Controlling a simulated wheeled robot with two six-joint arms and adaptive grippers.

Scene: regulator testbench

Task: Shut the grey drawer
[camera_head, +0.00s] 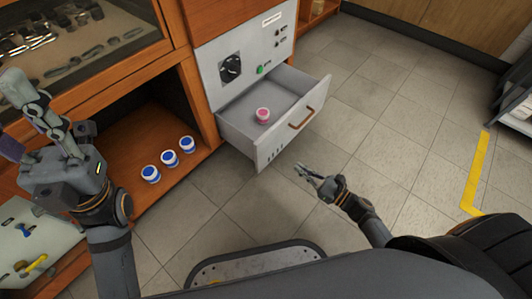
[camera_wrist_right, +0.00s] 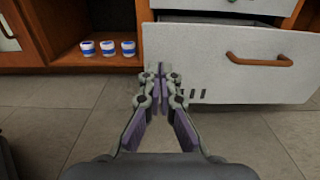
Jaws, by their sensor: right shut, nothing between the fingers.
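The grey drawer (camera_head: 262,112) is pulled out of the grey regulator cabinet, with its front toward the lower right in the head view. A brown handle (camera_head: 302,118) is on its front. A small cup with a pink top (camera_head: 263,114) stands inside. My right gripper (camera_head: 298,168) is shut and empty, in front of the drawer and lower than its handle. In the right wrist view, the shut fingertips (camera_wrist_right: 160,70) overlap the left part of the drawer front (camera_wrist_right: 225,65), and the handle (camera_wrist_right: 258,61) is to their right; I cannot tell whether they touch. My left gripper (camera_head: 48,112) is open at the far left.
Several white cups with blue tops (camera_head: 169,158) stand in the open wooden shelf left of the drawer. The cabinet panel has a black knob (camera_head: 230,67) and a green button (camera_head: 263,69). Tiled floor to the right is clear, with a yellow line (camera_head: 478,175).

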